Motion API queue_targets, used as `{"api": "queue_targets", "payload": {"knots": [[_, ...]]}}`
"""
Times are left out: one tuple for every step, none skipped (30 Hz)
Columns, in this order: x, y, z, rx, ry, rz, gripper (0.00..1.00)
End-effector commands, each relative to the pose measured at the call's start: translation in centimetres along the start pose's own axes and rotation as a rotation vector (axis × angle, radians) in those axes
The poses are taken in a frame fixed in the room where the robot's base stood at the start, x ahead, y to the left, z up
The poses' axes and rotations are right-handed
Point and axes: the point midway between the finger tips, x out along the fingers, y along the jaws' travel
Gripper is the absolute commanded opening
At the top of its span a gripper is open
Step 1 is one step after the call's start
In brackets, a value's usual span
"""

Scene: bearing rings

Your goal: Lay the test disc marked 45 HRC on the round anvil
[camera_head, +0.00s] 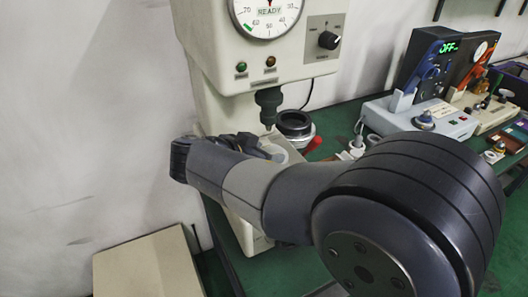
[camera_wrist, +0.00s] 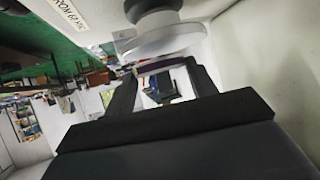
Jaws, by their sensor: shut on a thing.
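A hardness tester (camera_head: 255,45) stands at the wall, with a dark indenter (camera_head: 268,105) pointing down above the anvil area. The wrist view is upside down. In it the pale round anvil (camera_wrist: 160,42) sits on a dark post (camera_wrist: 150,6). My gripper (camera_wrist: 163,74) is shut on a thin disc (camera_wrist: 168,64) with a purplish edge. The disc lies just above the anvil top, very close to it; I cannot tell whether they touch. The disc's marking is not readable. In the head view my arm hides most of the gripper and the disc.
A dark ring-shaped part (camera_head: 294,123) and a red-ended item (camera_head: 313,145) are beside the tester. A pale box with a knob (camera_head: 420,118) and a dark display unit (camera_head: 428,62) stand to the right on the green bench. A beige box (camera_head: 148,265) is at lower left.

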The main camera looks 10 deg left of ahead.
Motion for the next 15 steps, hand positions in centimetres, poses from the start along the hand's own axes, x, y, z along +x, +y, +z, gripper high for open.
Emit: {"api": "queue_targets", "payload": {"knots": [[0.04, -0.01, 0.04, 0.001, 0.001, -0.001, 0.21], [0.06, -0.01, 0.09, 0.001, 0.001, -0.001, 0.21], [0.10, -0.01, 0.16, 0.001, 0.001, 0.000, 0.21], [0.13, -0.01, 0.21, 0.001, 0.001, -0.001, 0.21], [0.15, -0.01, 0.26, 0.001, 0.001, -0.001, 0.21], [0.19, -0.01, 0.32, 0.001, 0.001, 0.000, 0.21], [0.21, -0.01, 0.36, 0.001, 0.001, 0.000, 0.21], [0.23, 0.00, 0.40, 0.001, 0.001, 0.000, 0.21], [0.26, -0.01, 0.46, 0.001, 0.001, 0.000, 0.21], [0.28, 0.00, 0.50, 0.001, 0.001, 0.000, 0.21], [0.31, 0.00, 0.54, 0.001, 0.001, 0.000, 0.21], [0.34, 0.00, 0.59, 0.002, 0.001, 0.000, 0.21], [0.36, 0.00, 0.64, 0.002, 0.001, 0.000, 0.21], [0.38, 0.00, 0.68, 0.002, 0.001, 0.000, 0.21], [0.41, 0.00, 0.73, 0.002, 0.001, 0.000, 0.21]]}}
